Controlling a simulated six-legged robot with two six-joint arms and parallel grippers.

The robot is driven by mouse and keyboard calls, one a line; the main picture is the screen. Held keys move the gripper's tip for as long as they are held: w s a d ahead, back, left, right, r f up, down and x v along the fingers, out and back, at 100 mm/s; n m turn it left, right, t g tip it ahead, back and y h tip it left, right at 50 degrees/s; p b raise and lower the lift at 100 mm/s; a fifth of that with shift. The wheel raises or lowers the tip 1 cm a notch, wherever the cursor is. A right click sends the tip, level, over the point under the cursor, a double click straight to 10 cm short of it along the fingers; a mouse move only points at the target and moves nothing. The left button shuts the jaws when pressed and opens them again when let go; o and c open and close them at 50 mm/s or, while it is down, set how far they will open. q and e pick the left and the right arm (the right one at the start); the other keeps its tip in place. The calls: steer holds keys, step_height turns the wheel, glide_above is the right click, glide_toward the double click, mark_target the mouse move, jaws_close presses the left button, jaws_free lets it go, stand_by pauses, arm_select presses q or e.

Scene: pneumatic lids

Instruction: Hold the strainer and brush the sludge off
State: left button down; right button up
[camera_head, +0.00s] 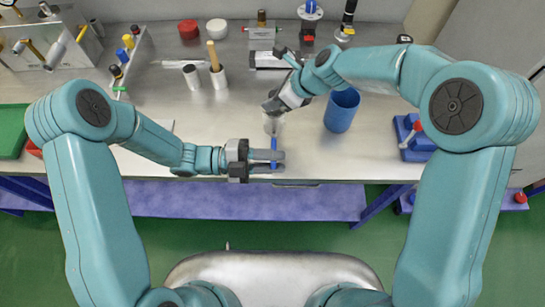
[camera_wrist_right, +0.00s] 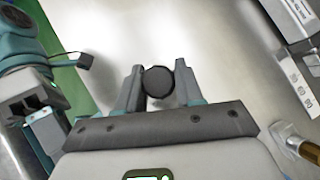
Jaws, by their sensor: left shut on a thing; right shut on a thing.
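My left gripper (camera_head: 268,162) is shut on a slim blue handle (camera_head: 274,143), seemingly the brush's, near the table's front edge. A pale grey cylindrical piece (camera_head: 273,122) shows just above the blue handle; I cannot tell which tool it belongs to. My right gripper (camera_head: 270,104) is just above that piece. In the right wrist view, a dark round piece (camera_wrist_right: 158,82), perhaps the strainer's end, sits between its fingers. I cannot tell whether the two held things touch. The sludge is too small to make out.
A blue cup (camera_head: 342,109) stands right of the grippers. A grey block (camera_head: 265,61) is farther back. Bare table lies left of the right gripper.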

arm_select(q)
steer(key=shift+f, duration=0.5)
steer(key=s, duration=0.7)
stand_by(0.5)
arm_select(e)
steer(key=o, duration=1.1)
arm_select(q)
steer(key=shift+w, duration=0.1)
arm_select(e)
steer(key=shift+o, duration=0.2)
